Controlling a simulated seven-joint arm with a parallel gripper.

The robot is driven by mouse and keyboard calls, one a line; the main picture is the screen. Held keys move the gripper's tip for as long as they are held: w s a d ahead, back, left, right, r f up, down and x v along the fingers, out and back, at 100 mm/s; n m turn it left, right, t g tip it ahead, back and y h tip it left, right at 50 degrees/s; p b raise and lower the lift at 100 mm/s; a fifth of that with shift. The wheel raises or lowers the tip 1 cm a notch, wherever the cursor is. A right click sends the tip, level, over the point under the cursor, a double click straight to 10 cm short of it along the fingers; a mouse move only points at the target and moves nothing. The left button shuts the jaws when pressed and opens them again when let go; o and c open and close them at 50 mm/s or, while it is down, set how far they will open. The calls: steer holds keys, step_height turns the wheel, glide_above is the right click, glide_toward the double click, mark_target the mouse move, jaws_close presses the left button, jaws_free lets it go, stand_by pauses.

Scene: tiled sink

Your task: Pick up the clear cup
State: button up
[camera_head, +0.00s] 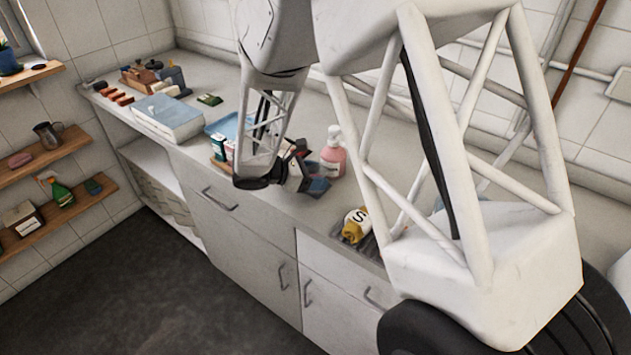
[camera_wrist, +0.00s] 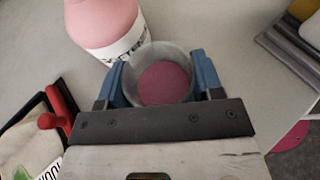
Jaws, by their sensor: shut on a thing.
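The clear cup (camera_wrist: 183,62) sits between the two blue fingers of my gripper (camera_wrist: 165,82) in the wrist view. The fingers press on its left and right sides. The cup's rim faces the camera, and a pinkish-red round area shows inside it. Whether the cup touches the counter cannot be told. In the head view my gripper (camera_head: 305,172) is over the counter, left of the pink bottle, and the cup cannot be made out there.
A pink bottle (camera_head: 333,155) stands close by; in the wrist view the bottle (camera_wrist: 105,25) is right beside the cup. A yellow-and-white bottle (camera_head: 355,224) lies on a dark rack to the right.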

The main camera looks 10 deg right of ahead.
step_height(320, 180, up, 10)
stand_by(0.7)
stand_by(0.6)
